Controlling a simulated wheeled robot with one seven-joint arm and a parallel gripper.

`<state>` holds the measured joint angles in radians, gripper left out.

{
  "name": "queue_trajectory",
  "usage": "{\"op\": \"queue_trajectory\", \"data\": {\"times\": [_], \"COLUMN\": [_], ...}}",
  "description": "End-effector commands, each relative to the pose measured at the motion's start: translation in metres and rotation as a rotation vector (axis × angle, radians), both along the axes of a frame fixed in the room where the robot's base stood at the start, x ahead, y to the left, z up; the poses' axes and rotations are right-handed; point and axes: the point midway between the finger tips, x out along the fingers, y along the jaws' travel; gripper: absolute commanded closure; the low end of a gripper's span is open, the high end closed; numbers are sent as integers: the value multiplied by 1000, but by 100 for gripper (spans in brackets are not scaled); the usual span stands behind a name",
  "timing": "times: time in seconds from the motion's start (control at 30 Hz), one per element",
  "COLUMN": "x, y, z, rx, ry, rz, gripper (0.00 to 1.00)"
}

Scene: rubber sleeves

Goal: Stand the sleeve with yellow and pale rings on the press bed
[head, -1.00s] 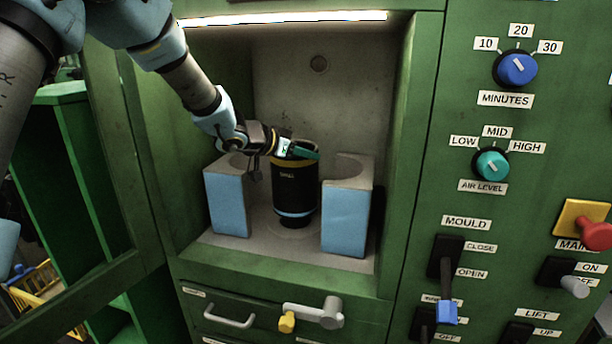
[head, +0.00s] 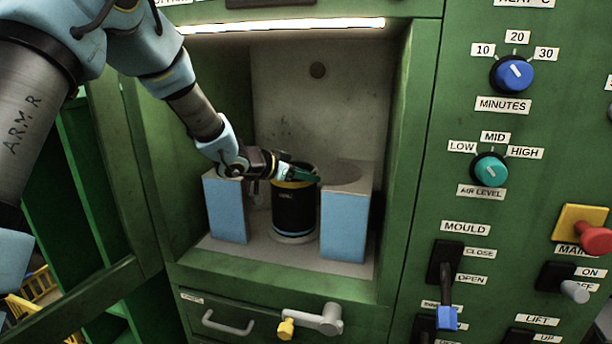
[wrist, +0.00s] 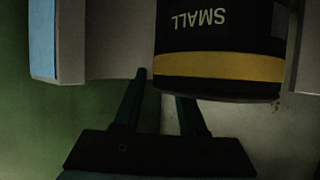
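The black sleeve (head: 293,210) stands upright between two blue-sided mould blocks, its base down on the press bed (head: 290,254). Its yellow ring is near the top and a pale ring is near the bottom. In the wrist view the sleeve (wrist: 215,35) appears upside down, with "SMALL" and the yellow ring showing. My gripper (head: 305,175) is at the sleeve's top rim. In the wrist view my gripper's fingers (wrist: 160,86) are spread; one is beside the sleeve with a gap, and the other's tip is hidden behind it.
The left block (head: 227,210) and right block (head: 344,225) flank the sleeve closely. The green press frame encloses the bay, with a light strip (head: 280,25) above. A drawer handle (head: 228,321) and a crank (head: 318,318) are below. Knobs and levers line the right panel.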

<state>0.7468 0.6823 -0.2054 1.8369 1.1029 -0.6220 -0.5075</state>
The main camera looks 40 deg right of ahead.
Motion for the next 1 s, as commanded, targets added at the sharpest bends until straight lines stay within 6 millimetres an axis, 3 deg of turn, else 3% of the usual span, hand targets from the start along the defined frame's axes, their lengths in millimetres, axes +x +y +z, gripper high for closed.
{"op": "queue_trajectory", "data": {"times": [0.47,1.0], "x": [1,4], "y": [8,97], "z": [7,49], "rx": [0,-1], "ry": [-2,-1], "rz": [1,3], "gripper": [50,50]}}
